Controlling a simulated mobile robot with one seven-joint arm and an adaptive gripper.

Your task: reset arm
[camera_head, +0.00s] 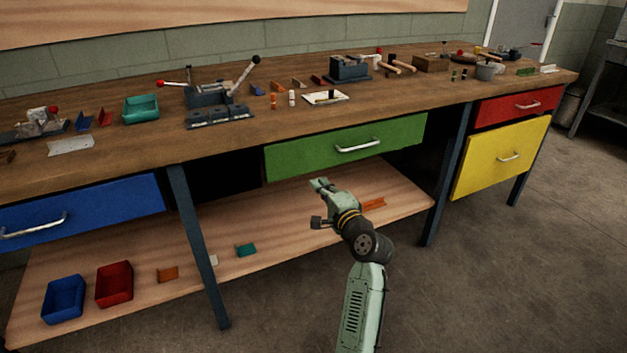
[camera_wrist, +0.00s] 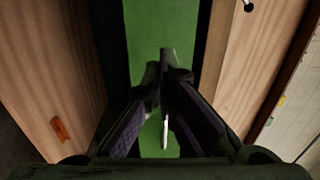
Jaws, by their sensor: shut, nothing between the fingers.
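My gripper (camera_head: 319,184) is in front of the workbench, just below the green drawer (camera_head: 310,155) in the head view. In the wrist view my gripper (camera_wrist: 163,70) has its fingertips together with nothing between them. The green drawer front (camera_wrist: 145,25) fills the middle of the wrist view behind the fingers. The drawer looks shut. Its silver handle (camera_head: 358,146) is clear of my gripper in the head view. In the wrist view the handle (camera_wrist: 165,133) shows partly between the fingers, the rest hidden.
The wooden worktop (camera_head: 230,140) carries several tools and parts. A lower shelf (camera_head: 290,215) holds a blue bin (camera_head: 63,299), a red bin (camera_head: 114,284) and an orange part (camera_head: 373,204) near my arm. A blue drawer (camera_head: 90,205) and a yellow drawer (camera_head: 495,165) flank the green one. Floor at the right is open.

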